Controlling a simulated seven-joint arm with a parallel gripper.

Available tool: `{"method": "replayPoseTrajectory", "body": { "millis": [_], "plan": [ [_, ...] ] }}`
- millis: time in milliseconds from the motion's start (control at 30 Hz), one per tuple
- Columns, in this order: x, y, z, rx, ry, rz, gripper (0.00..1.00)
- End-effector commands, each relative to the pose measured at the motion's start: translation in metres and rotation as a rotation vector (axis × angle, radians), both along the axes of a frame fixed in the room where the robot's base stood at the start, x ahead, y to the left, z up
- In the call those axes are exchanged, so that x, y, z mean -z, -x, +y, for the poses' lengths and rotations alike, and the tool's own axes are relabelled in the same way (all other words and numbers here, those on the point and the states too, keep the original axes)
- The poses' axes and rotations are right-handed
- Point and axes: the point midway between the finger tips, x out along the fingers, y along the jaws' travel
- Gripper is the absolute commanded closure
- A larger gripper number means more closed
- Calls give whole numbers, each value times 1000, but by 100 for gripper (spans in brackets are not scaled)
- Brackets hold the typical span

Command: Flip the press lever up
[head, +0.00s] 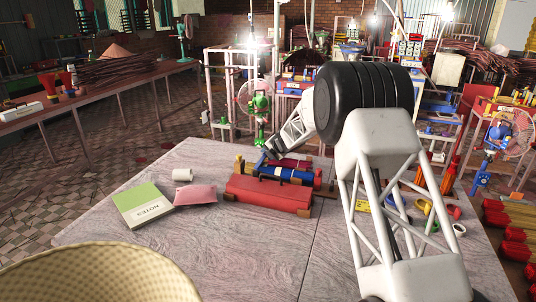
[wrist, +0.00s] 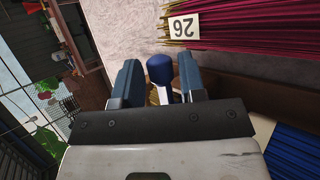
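A blue rounded knob (wrist: 160,68), which looks like the lever's end, shows in the wrist view between my fingers. A yellowish part shows below it; the rest of the lever is hidden. My gripper (wrist: 159,80) is open, with one blue-grey finger on each side of the knob. I cannot tell whether either finger touches it. In the head view my gripper (head: 268,155) is low at the far left end of the bundles on the table; the knob cannot be made out clearly there.
On the table (head: 150,240) are a red bundle (head: 268,195), a blue bundle (head: 288,174), a green-and-white notes box (head: 143,204), a pink packet (head: 195,195) and a white roll (head: 182,174). Magenta sticks (wrist: 260,25) lie close in the wrist view.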

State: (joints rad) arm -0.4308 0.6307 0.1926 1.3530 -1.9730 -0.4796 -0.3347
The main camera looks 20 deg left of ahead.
Motion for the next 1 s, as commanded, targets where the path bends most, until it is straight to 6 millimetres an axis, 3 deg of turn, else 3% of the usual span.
{"method": "replayPoseTrajectory", "body": {
  "millis": [367,400,633,1000],
  "plan": [
    [2,-1,2,0,0,0,62],
    [2,-1,2,0,0,0,64],
    [2,-1,2,1,0,-1,99],
    [0,-1,2,0,-1,-8,100]
  ]
}}
